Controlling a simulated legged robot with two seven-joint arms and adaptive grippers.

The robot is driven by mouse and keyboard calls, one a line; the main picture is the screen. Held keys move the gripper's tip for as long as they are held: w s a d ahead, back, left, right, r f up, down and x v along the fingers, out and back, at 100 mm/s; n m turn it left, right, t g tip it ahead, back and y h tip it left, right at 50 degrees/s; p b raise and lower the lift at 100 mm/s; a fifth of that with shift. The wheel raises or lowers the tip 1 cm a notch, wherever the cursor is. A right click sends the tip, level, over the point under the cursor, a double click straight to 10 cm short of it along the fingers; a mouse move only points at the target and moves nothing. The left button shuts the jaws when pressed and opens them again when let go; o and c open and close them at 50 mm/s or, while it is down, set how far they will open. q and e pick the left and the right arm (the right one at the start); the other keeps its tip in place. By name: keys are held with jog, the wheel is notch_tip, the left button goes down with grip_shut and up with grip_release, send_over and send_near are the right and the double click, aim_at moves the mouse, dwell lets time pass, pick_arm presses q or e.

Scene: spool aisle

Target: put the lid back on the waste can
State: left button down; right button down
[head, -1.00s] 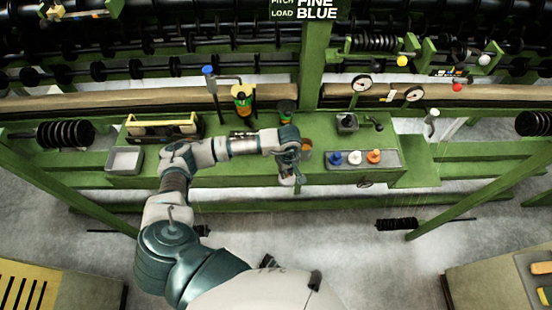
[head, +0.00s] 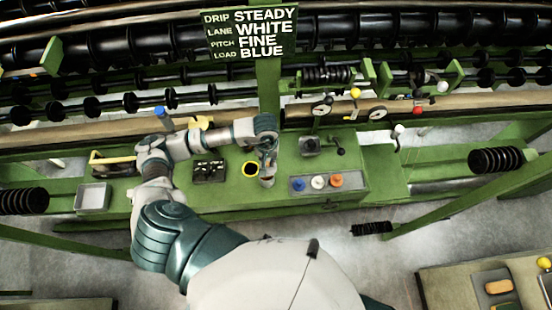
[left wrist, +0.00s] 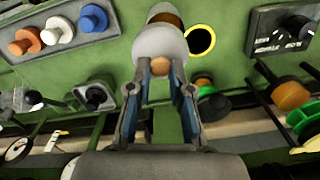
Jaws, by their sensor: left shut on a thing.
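My left gripper (head: 267,158) is over the middle of the green bench. In the left wrist view its fingers (left wrist: 160,75) are shut on a small brown knob (left wrist: 160,66) on a pale grey domed piece, which looks like the lid (left wrist: 160,42). In the head view the lid (head: 267,182) shows as a small grey shape just below the fingers. A brown rounded surface, probably the waste can (left wrist: 165,18), shows past the lid's far edge and is mostly covered. I cannot tell whether the lid touches it. My right gripper is not in view.
A yellow-rimmed dark ring (head: 250,169) lies close to the lid's left. A panel of blue, white and orange knobs (head: 318,182) is to the right. A black control box (head: 208,171) and grey tray (head: 93,198) are left. Machine rails run behind.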

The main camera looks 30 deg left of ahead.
pick_arm(q)
jog(key=shift+r, duration=0.25)
jog(key=shift+s+a+f, duration=0.2)
jog(key=shift+s+f, duration=0.05)
jog(key=shift+s, duration=0.1)
jog(key=shift+s+a+f+b, duration=0.15)
jog(key=shift+f+b, duration=0.15)
jog(key=shift+b, duration=0.05)
jog(key=f+b, duration=0.2)
jog(key=f, duration=0.1)
jog(key=f+b, duration=0.1)
jog(key=f, duration=0.1)
jog(key=shift+w+d+f, duration=0.1)
jog(key=shift+w+d, duration=0.1)
jog(key=shift+w, duration=0.05)
jog(key=shift+a, duration=0.35)
jog(key=shift+d+b, duration=0.2)
jog(key=shift+b, duration=0.15)
jog(key=shift+d, duration=0.2)
